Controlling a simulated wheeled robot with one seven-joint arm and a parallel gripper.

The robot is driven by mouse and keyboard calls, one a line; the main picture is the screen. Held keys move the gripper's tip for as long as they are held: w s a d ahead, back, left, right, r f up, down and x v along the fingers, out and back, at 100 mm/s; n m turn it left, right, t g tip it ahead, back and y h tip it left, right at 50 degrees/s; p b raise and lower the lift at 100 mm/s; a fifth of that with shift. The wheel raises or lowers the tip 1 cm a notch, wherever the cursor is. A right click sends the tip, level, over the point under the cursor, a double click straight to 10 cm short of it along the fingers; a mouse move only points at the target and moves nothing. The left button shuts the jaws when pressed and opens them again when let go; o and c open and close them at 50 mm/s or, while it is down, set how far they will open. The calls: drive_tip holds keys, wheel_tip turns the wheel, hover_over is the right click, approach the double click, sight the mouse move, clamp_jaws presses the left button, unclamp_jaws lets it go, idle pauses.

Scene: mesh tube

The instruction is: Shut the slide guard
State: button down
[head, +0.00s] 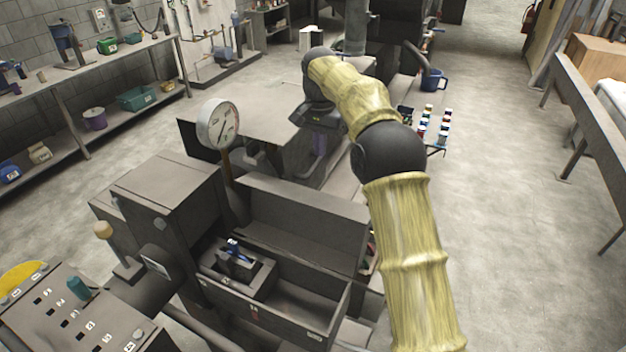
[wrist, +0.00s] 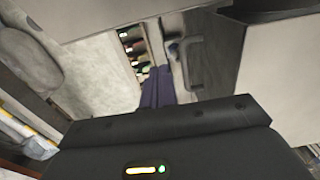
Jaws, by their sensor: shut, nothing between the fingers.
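A grey machine has an open bay in the head view, with a small blue-and-silver part (head: 236,248) in a dark fixture (head: 240,268). The grey box-like panel (head: 300,225) behind the bay looks like the slide guard, standing clear of the bay; I cannot be certain it is. My gripper (head: 320,145) points down beyond that panel, partly hidden by my wrist. In the wrist view its purple fingers (wrist: 157,88) are together and empty. A dark grey handle (wrist: 192,65) on a grey surface shows just right of the fingers; I cannot tell whether they touch.
A round gauge (head: 218,124) stands on a post behind the machine. A control panel (head: 75,315) is at the front left. Several small coloured containers (head: 433,125) stand beyond my arm. A shelf unit (head: 130,60) lines the left wall. Open floor (head: 520,240) lies to the right.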

drive_tip(key=s+a+f+p, duration=0.1)
drive_tip(key=s+f+p, duration=0.2)
drive_tip(key=f, duration=0.5)
drive_tip(key=shift+a+f+p, duration=0.25)
drive_tip(key=shift+f+p, duration=0.05)
drive_tip(key=shift+p, duration=0.35)
drive_tip(key=shift+a+b, duration=0.1)
drive_tip(key=shift+b, duration=0.25)
drive_tip(key=shift+s+a+r+t+b, duration=0.1)
drive_tip(key=shift+s+r+t+b, duration=0.25)
drive_tip(key=shift+s+t, duration=0.05)
